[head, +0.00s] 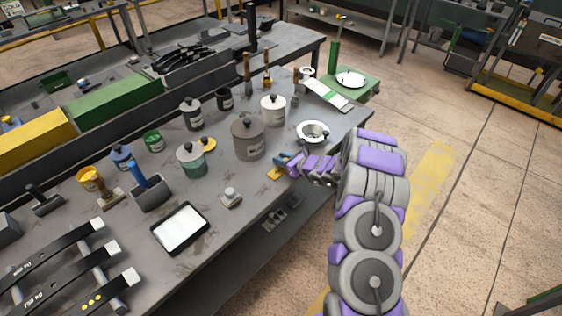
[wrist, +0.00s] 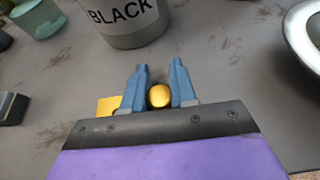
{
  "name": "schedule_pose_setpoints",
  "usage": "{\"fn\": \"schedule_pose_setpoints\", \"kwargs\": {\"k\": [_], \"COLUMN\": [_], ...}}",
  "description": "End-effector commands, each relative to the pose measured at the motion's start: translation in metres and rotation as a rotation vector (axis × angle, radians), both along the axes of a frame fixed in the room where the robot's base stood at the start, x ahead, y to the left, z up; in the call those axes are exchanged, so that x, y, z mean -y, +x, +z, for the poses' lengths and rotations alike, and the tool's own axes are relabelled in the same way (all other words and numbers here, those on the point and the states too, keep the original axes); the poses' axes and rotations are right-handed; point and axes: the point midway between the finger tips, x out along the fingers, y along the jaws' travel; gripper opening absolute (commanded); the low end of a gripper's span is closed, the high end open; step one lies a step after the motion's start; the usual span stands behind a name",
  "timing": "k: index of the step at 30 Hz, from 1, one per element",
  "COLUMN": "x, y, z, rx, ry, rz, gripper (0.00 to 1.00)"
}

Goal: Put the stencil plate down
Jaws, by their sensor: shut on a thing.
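My gripper (head: 281,160) is over the bench near its front edge, with its blue fingers shut on a round yellow knob (wrist: 159,96). A flat yellow piece, which looks like the stencil plate (wrist: 107,106), shows left of the fingers in the wrist view. In the head view the yellow plate (head: 274,174) shows just below the fingers, close to the bench top. Most of the plate is hidden by the gripper, and I cannot tell whether it touches the bench.
The grey bench (head: 222,221) has a large grey pot marked BLACK (head: 249,140) behind the gripper and a white-rimmed bowl (head: 313,131) to its right. Bare bench lies between the pot and the front edge.

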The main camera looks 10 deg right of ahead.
Motion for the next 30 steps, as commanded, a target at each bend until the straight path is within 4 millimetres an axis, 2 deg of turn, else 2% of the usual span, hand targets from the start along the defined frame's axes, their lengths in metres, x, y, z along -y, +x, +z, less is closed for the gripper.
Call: {"fn": "schedule_pose_setpoints", "kwargs": {"k": [13, 14, 21, 30], "x": [-0.0089, -0.0082, -0.0049, -0.001], "y": [0.0007, 0.0008, 0.0014, 0.0019], "z": [-0.0078, -0.0074, -0.0087, -0.0099], "rx": [0.002, 0.001, -0.001, -0.003], "ry": [-0.008, -0.008, -0.005, -0.006], "rz": [0.001, 0.001, 0.0, -0.006], "gripper": [0.0, 0.29, 0.52, 0.52]}}
